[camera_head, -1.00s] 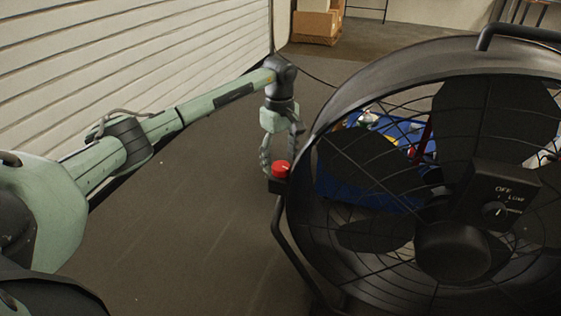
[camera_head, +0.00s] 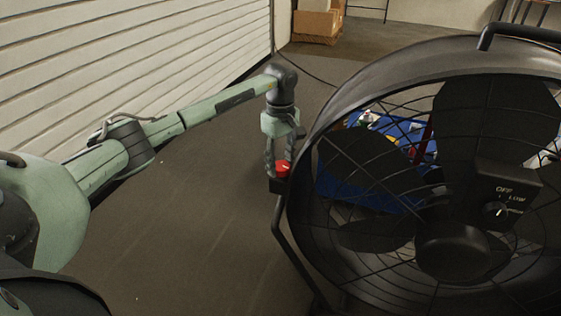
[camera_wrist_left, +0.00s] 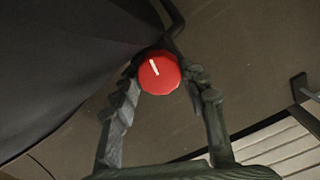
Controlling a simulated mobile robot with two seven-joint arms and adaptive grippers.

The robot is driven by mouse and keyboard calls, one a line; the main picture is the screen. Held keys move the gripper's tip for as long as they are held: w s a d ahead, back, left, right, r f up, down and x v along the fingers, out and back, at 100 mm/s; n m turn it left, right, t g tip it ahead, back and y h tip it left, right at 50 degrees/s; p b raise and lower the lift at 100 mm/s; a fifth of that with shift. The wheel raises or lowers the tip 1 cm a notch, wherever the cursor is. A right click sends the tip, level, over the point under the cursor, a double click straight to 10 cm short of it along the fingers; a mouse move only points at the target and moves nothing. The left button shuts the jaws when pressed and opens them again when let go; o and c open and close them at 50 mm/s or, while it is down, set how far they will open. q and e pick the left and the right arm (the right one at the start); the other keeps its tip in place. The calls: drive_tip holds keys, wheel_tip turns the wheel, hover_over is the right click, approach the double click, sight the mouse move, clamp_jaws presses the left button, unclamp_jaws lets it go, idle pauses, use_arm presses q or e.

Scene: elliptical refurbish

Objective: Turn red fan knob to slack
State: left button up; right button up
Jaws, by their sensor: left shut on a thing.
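The red fan knob (camera_head: 283,168) sits on a small black mount at the left edge of the big black fan (camera_head: 330,115). In the left wrist view the knob (camera_wrist_left: 159,73) shows from above with a white pointer line slanting toward the upper left. My left gripper (camera_head: 279,165) points down over the knob. Its two fingers, also in the left wrist view (camera_wrist_left: 160,85), are shut on the knob's sides. Part of the knob's sides is hidden by the fingers. My right gripper is not in view.
The fan's round cage stands directly right of my left gripper. A dial marked OFF and LOW (camera_head: 495,210) is at the fan's middle. A blue thing with small items (camera_head: 335,185) shows behind the cage. A white slatted shutter (camera_head: 120,60) is at left, with clear floor between.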

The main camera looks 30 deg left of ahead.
use_arm(q)
drive_tip(key=shift+n, duration=0.3)
drive_tip(key=shift+a+r+n, duration=0.1)
drive_tip(key=shift+n, duration=0.4)
drive_tip(key=shift+n+p, duration=0.45)
drive_tip(key=shift+n, duration=0.75)
drive_tip(key=n, duration=0.3)
drive_tip(key=shift+s+n+p, duration=0.1)
drive_tip(key=shift+n+p, duration=0.2)
drive_tip(key=shift+p, duration=0.1)
drive_tip(key=shift+n, duration=0.7)
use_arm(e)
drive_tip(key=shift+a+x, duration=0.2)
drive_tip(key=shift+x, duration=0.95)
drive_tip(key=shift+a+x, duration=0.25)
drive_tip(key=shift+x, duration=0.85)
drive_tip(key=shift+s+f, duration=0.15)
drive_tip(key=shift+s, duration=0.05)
use_arm(q)
drive_tip(key=o, duration=1.2)
drive_tip(key=shift+c, duration=0.2)
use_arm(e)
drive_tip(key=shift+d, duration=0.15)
